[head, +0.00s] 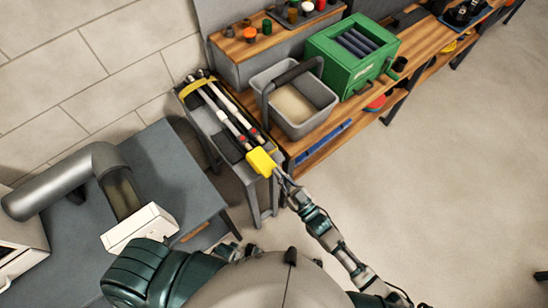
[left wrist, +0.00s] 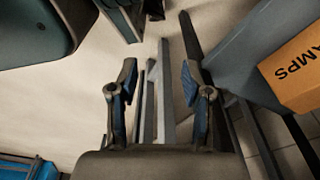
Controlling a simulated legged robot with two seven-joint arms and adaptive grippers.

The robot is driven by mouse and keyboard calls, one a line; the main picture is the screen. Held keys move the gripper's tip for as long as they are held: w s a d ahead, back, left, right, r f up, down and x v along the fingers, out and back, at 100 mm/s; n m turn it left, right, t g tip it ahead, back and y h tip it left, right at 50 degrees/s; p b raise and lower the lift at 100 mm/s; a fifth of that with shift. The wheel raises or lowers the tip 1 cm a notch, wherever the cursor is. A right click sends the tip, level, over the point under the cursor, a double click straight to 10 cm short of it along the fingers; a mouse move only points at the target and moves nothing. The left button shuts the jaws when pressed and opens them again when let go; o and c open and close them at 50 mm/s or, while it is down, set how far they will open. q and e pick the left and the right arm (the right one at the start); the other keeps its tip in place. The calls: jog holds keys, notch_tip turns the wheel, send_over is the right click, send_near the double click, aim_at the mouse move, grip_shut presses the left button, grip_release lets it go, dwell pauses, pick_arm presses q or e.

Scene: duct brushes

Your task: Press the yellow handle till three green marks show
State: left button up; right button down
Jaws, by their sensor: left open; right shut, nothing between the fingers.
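The yellow handle (head: 261,161) is a blocky piece at the near end of a narrow grey stand (head: 206,122) in the head view. White and black rods (head: 222,108) lie along the stand, with small red marks (head: 242,139) near the handle. I cannot make out any green there. My right gripper (head: 279,174) is shut and empty at the handle's lower right edge; I cannot tell if it touches. My left gripper (left wrist: 158,77) is open and empty in the left wrist view, with grey bars beyond its fingers.
Left of the stand is a grey table (head: 185,170) with a bent duct (head: 62,182) and a white box (head: 139,228). On the right, a wooden bench holds a grey bucket (head: 312,128) and a green case (head: 330,45). An orange box (left wrist: 295,65) is right in the left wrist view. Open floor lies right.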

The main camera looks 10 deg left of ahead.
jog(key=shift+s+f, duration=0.15)
jog(key=shift+f, duration=0.5)
pick_arm(q)
jog(key=shift+r, duration=0.15)
pick_arm(e)
jog(key=shift+r, duration=0.15)
notch_tip(320, 180, up, 5)
jog(key=p, duration=0.4)
pick_arm(q)
jog(key=s+f+b, duration=0.1)
jog(key=s+f, duration=0.2)
jog(key=s, duration=0.2)
jog(key=shift+s+a+f+b, duration=0.3)
jog(key=shift+s+b, duration=0.05)
pick_arm(e)
jog(key=f+v, duration=0.1)
jog(key=v, duration=0.9)
jog(key=shift+a, duration=0.1)
